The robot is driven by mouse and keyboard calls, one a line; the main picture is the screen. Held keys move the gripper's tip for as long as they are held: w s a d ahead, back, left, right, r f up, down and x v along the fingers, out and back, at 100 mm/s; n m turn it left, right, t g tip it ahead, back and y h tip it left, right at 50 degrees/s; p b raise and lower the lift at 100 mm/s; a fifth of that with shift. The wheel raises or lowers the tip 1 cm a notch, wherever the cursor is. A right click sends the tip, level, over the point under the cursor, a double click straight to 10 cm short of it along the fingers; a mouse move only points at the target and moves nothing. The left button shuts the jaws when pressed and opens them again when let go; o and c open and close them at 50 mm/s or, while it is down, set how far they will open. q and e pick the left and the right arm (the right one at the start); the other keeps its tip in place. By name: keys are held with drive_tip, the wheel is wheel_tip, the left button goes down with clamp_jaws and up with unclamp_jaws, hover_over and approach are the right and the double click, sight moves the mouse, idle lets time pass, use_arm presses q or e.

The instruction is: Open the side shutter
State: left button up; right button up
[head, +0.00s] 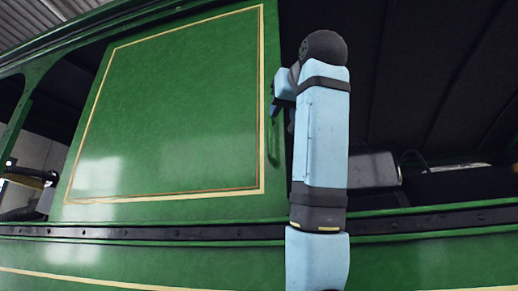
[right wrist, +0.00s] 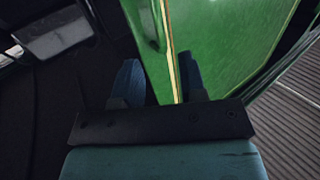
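The side shutter (head: 170,105) is a green panel with a cream and gold border line, upright in the tram's side opening. A slim green handle (head: 272,140) runs down near its right edge. My right gripper (head: 276,104) is at the shutter's upper right edge, mostly hidden behind my blue arm. In the right wrist view, the two dark blue fingers of my right gripper (right wrist: 160,82) stand apart. The edge of the shutter (right wrist: 220,45) with its gold line runs between them; I cannot tell whether either finger touches it. My left gripper is not in view.
Right of the shutter is a dark open gap into the tram, with a grey box-like part (head: 373,169) inside. A black riveted rail (head: 150,233) runs along the green side below. A narrower opening lies left of the shutter.

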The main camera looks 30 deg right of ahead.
sight(271, 126)
drive_tip(key=p+x, duration=0.1)
drive_tip(key=x, duration=0.2)
drive_tip(key=r+p+x, duration=0.1)
drive_tip(key=p+x, duration=0.1)
drive_tip(key=x, duration=0.1)
drive_tip(key=p+x, duration=0.1)
drive_tip(key=x, duration=0.2)
drive_tip(key=shift+d+r+p, duration=0.15)
drive_tip(key=shift+r+p, duration=0.15)
drive_tip(key=shift+w+r, duration=0.15)
drive_tip(key=shift+w, duration=0.1)
drive_tip(key=shift+w+d+p, duration=0.1)
drive_tip(key=shift+w+p, duration=0.25)
drive_tip(key=shift+w, duration=0.05)
drive_tip(key=shift+w+d+f, duration=0.2)
drive_tip(key=shift+w+f, duration=0.05)
drive_tip(key=shift+w, duration=0.2)
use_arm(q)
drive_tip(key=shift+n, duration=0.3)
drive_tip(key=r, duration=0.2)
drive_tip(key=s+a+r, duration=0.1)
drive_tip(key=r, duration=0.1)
use_arm(e)
drive_tip(key=shift+s+a+r, duration=0.1)
drive_tip(key=shift+s, duration=0.1)
clamp_jaws()
